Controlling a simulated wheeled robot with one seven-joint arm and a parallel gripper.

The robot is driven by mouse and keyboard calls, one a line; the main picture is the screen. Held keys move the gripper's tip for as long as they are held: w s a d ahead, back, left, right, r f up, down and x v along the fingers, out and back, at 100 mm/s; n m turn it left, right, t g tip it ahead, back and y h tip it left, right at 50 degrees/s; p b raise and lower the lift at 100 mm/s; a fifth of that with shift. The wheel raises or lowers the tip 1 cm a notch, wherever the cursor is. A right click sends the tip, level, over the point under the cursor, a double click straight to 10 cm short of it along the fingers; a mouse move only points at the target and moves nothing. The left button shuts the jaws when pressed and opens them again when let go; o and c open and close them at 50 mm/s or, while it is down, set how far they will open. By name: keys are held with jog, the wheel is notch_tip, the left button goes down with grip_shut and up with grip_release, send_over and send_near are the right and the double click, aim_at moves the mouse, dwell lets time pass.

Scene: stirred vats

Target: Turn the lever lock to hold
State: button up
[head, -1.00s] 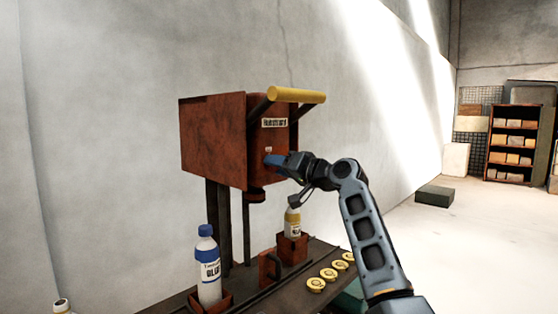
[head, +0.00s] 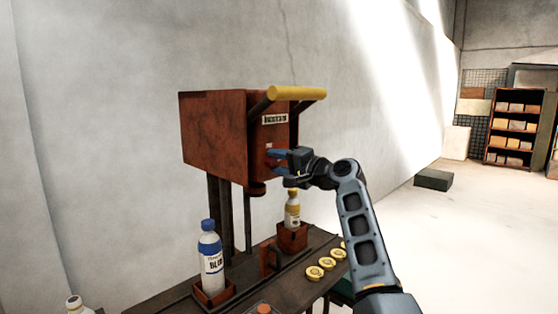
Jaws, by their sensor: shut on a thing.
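The rust-red machine box (head: 215,130) hangs on the wall side, with a yellow-gripped bar lever (head: 297,94) across its top front. My gripper (head: 273,162) is at the lower front face of the box, with its blue fingers one above the other. It is shut on the lever lock, which is too small and too covered by the fingers to make out. I cannot read the lock's position or the small marking above the fingers.
Below, a rail table (head: 250,290) carries a blue-capped bottle (head: 211,262) and a yellow-capped bottle (head: 292,212) in red holders. Several yellow discs (head: 315,273) lie at its right edge. A shelf (head: 515,128) and a green box (head: 433,180) stand far right, with open floor between.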

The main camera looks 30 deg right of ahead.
dwell(0.4)
jog(key=o, duration=1.1)
jog(key=shift+c, duration=0.2)
jog(key=shift+s, duration=0.1)
jog(key=b+v, duration=0.1)
jog(key=v, duration=0.6)
jog(key=shift+s+b, duration=0.25)
jog(key=shift+b, duration=0.1)
jog(key=shift+d, duration=0.15)
